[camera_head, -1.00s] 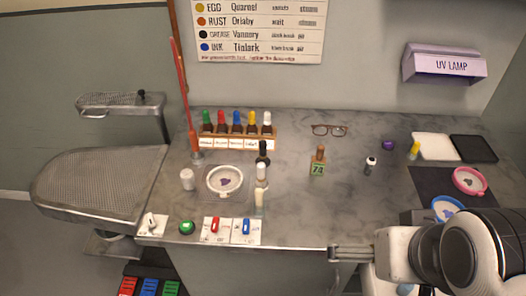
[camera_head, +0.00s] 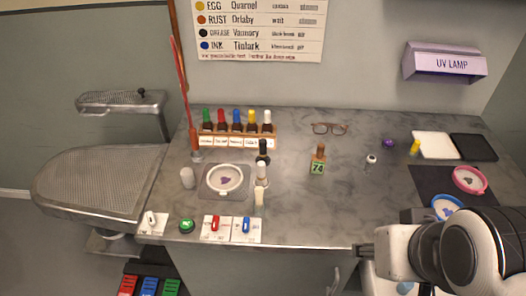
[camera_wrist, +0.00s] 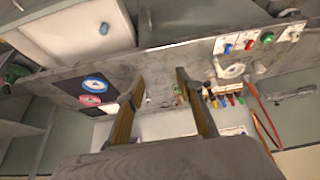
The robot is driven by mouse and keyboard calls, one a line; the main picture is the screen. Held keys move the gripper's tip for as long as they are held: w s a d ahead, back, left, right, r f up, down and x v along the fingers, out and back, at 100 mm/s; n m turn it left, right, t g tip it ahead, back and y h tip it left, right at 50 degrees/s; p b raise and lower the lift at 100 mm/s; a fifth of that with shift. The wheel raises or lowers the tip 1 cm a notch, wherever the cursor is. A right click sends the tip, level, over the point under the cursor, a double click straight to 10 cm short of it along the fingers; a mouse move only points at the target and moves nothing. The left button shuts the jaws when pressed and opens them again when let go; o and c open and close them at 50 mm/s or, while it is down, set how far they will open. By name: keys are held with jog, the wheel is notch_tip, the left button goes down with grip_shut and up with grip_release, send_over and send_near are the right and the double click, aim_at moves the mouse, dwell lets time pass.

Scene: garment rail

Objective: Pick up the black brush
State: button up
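No brush can be named with certainty as the black one. A dark upright piece with a black top (camera_head: 263,150) stands behind a white-topped one (camera_head: 261,172), right of the round white dish (camera_head: 224,180). A small white-and-black item (camera_head: 371,160) stands alone farther right. A brown-handled item with a green 74 tag (camera_head: 319,158) stands between them. My gripper (camera_head: 362,251) is at the table's front edge, lower right, away from all of these. In the wrist view, my gripper (camera_wrist: 160,92) has its two fingers wide apart with nothing held between them.
A rack of coloured bottles (camera_head: 237,138) stands at the back left, with glasses (camera_head: 329,128) to its right. Pink (camera_head: 469,180) and blue (camera_head: 446,207) rings lie on the right. Switches (camera_head: 215,225) line the front left.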

jog(key=shift+w, duration=0.1)
jog(key=w+f+n+t, duration=0.1)
jog(key=w+n+t, duration=0.25)
jog(key=w, duration=2.35)
jog(key=n+t+y, duration=0.2)
jog(key=n+y, duration=0.2)
jog(key=y, duration=0.4)
send_near(264, 145)
jog(key=w, duration=0.3)
jog(key=shift+s+a+f+g+y, duration=0.15)
jog(key=shift+a+f, duration=0.1)
jog(key=shift+a, duration=0.15)
jog(key=shift+a+f+g+y, duration=0.1)
jog(key=shift+a+f+y, duration=0.05)
jog(key=shift+a+f, duration=0.2)
jog(key=shift+a, duration=0.1)
jog(key=shift+x, duration=1.3)
